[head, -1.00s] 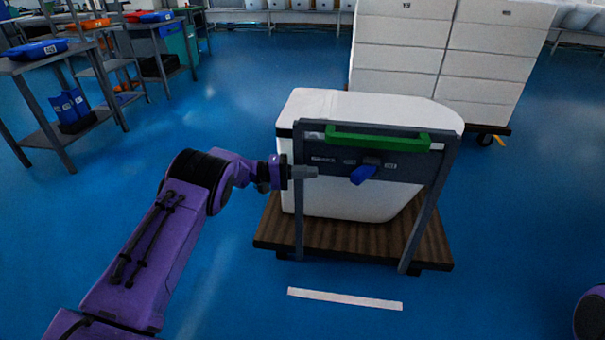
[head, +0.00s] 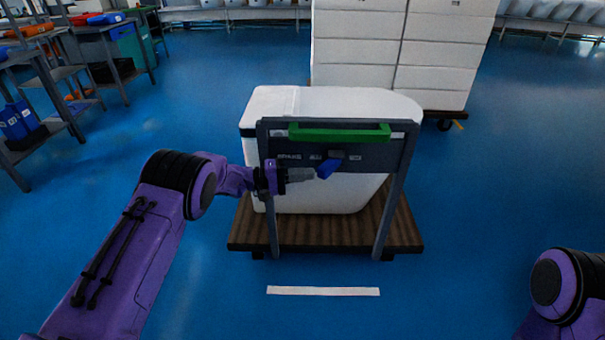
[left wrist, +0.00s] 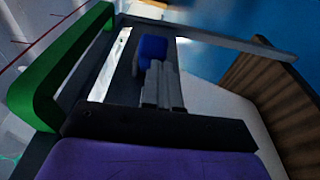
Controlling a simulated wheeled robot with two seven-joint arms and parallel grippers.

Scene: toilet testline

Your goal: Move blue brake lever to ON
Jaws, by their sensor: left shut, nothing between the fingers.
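The blue brake lever (head: 328,168) sits on the grey panel of the cart's frame (head: 400,150), below the green handle bar (head: 340,133). In the head view its blue end slants down to the left. My left gripper (head: 313,174) is shut with nothing between its fingers, and its tips are right at the lever's left end. In the left wrist view the blue lever (left wrist: 153,49) is just beyond the fingertips (left wrist: 157,68); I cannot tell whether they touch. The labels on the panel are too small to read. My right gripper is out of view.
The cart's brown wooden deck (head: 330,237) carries a large white toilet-like body (head: 340,100). Stacked white boxes (head: 400,50) stand behind it. Workbenches with bins are at the far left. A white floor strip (head: 323,291) lies in front, with open blue floor around.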

